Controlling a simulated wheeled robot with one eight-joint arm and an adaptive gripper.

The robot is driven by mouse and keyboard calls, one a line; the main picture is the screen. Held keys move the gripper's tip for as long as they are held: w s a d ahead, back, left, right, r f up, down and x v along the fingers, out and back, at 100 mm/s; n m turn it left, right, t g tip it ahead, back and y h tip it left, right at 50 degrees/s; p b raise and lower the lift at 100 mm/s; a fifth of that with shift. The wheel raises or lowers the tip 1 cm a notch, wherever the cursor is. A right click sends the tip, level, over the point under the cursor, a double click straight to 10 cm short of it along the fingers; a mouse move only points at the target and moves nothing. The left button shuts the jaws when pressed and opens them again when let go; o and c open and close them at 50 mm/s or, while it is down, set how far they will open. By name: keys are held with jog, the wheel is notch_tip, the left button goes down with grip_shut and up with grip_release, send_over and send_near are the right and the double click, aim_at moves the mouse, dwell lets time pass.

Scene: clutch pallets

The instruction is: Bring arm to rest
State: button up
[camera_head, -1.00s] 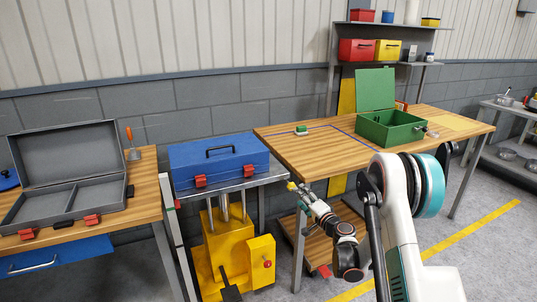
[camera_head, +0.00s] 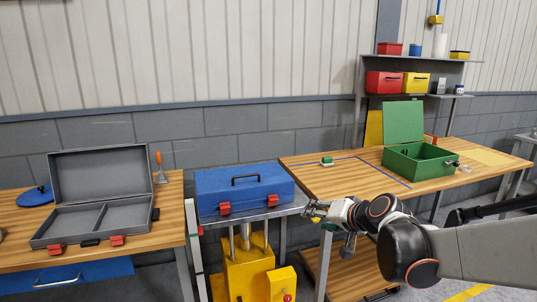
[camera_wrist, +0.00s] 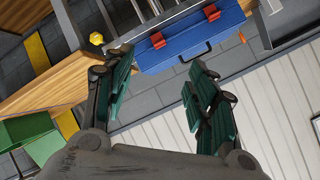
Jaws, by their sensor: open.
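My gripper (camera_head: 312,211) is in front of the right-hand wooden table's left corner, just right of the blue toolbox. In the wrist view my gripper (camera_wrist: 155,82) has its two dark green fingers spread wide with nothing between them. My arm reaches in from the right edge of the head view, bent at the elbow. The closed blue toolbox (camera_head: 245,188) with red latches sits on a metal lift table; it also shows beyond the fingers in the wrist view (camera_wrist: 195,42).
An open grey case (camera_head: 98,192) lies on the left workbench (camera_head: 172,215). An open green box (camera_head: 420,160) stands on the right wooden table (camera_head: 330,178). A yellow lift column (camera_head: 247,272) is below the toolbox. A shelf with red and yellow bins (camera_head: 415,84) is behind.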

jog(key=s+d+f+n+g+h, duration=0.1)
jog(key=s+d+g+h, duration=0.1)
jog(key=s, duration=1.3)
jog(key=s+d+f+n+g+h, duration=0.1)
jog(key=s+d+n+h, duration=0.1)
jog(key=s, duration=1.3)
jog(key=shift+d+f+n+g+h, duration=0.35)
jog(key=shift+d+h, duration=0.25)
jog(key=shift+d, duration=0.2)
